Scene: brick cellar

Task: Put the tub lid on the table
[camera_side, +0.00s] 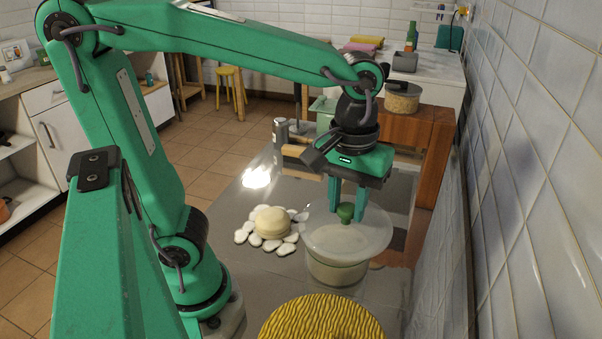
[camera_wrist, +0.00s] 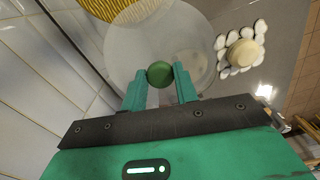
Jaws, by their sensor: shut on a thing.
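The tub lid (camera_side: 372,238) is a round, see-through disc with a green knob (camera_side: 345,212). It lies level at the top of the clear tub (camera_side: 335,273), which holds something pale. I cannot tell whether lid and rim touch or are slightly apart. My gripper (camera_side: 347,203) points down from above and is shut on the lid's knob. In the wrist view my gripper (camera_wrist: 160,82) has a finger on each side of the green knob (camera_wrist: 160,73), with the clear lid (camera_wrist: 150,35) spreading beyond. The grey table (camera_side: 222,222) is under the tub.
A pale round piece (camera_side: 272,221) sits on a ring of white pebbles (camera_side: 243,233) left of the tub. A yellow ridged round thing (camera_side: 320,318) stands in front. A hammer-like tool (camera_side: 280,140) is behind. A tiled wall (camera_side: 540,180) closes the right. Bare table lies at the left.

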